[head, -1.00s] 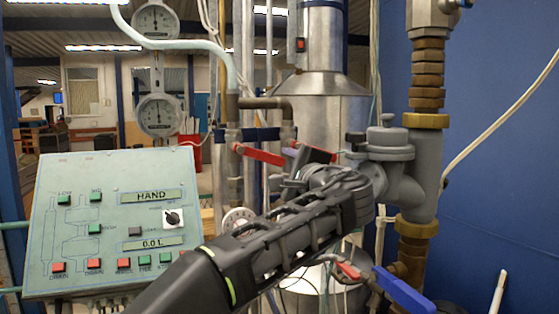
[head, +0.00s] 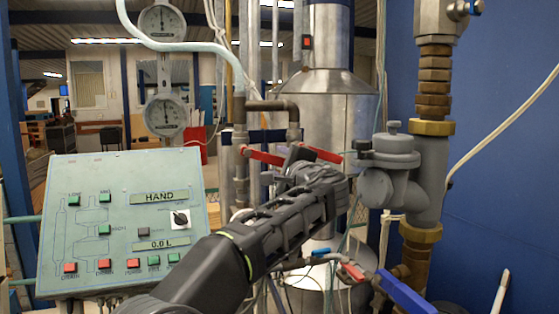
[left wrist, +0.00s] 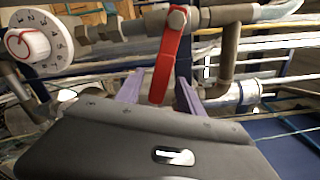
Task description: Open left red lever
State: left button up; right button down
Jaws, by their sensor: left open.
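The left red lever (head: 263,155) sits on the pipework left of the metal cylinder and points right and slightly down. A second red lever (head: 327,154) shows just to its right. My left gripper (head: 295,156) is between the two levers, and its fingertips are partly hidden by its own body. In the left wrist view, a red lever (left wrist: 167,62) stretches from its pivot towards the camera. Its free end lies between the two open purple fingers (left wrist: 158,92), with a gap visible to each side. I cannot tell for certain which lever this is. My right gripper is not in view.
A control panel (head: 120,222) stands at the left. A grey valve body (head: 388,160) and brass-fitted pipe are close on the right. A blue lever (head: 405,292) and another red handle (head: 352,271) sit lower down. A white dial (left wrist: 30,42) shows in the wrist view.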

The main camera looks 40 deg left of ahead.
pick_arm(q)
jog(key=shift+c, duration=0.3)
grip_shut()
dwell(1.1)
